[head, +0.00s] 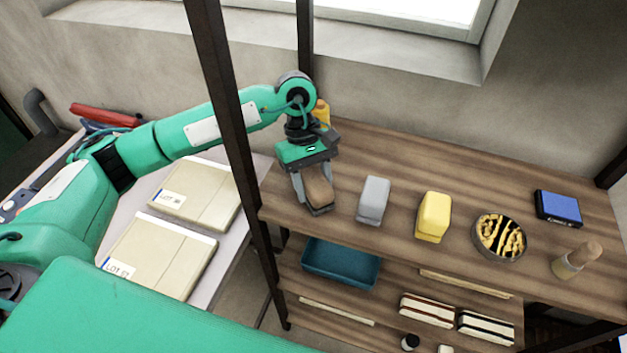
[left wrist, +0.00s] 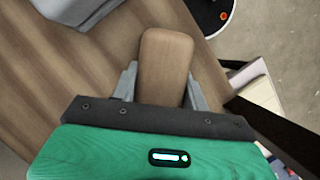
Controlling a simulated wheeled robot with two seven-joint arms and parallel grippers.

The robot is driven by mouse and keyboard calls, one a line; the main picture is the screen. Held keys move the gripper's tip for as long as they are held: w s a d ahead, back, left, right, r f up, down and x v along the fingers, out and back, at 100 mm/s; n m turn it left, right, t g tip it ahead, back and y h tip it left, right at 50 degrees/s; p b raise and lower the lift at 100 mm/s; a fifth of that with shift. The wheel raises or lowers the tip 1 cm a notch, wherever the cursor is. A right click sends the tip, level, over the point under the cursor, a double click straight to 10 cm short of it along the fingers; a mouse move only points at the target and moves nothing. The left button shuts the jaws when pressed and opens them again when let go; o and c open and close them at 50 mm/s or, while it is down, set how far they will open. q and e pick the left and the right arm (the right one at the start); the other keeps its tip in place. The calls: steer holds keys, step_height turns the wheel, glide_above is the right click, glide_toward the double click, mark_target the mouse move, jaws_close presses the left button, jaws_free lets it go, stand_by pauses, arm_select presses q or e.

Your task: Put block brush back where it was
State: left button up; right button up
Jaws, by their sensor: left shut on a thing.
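The block brush (head: 318,187) has a brown wooden back and a dark underside. It is at the left end of the wooden top shelf (head: 390,170). My left gripper (head: 314,190) is over it and shut on its sides. In the left wrist view the brush (left wrist: 166,65) shows as a rounded wooden block between the two grey fingers (left wrist: 163,88). I cannot tell whether its underside touches the shelf. My right gripper is not in view.
Right of the brush stand a grey block (head: 374,200), a yellow block (head: 433,216), a round tin (head: 499,237), a wooden-handled brush (head: 576,260) and a blue box (head: 558,208). A dark post (head: 235,130) stands left. A teal tray (head: 340,264) is below.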

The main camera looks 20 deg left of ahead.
arm_select(q)
steer(key=shift+f, duration=0.15)
steer(key=o, duration=0.9)
steer(key=shift+r, duration=0.25)
steer(key=b+v, duration=0.3)
steer(key=v, duration=0.8)
steer(key=shift+r+b, duration=0.1)
steer(key=shift+b, duration=0.25)
steer(key=shift+w+r, duration=0.1)
steer(key=shift+r, duration=0.25)
steer(key=shift+a, duration=0.1)
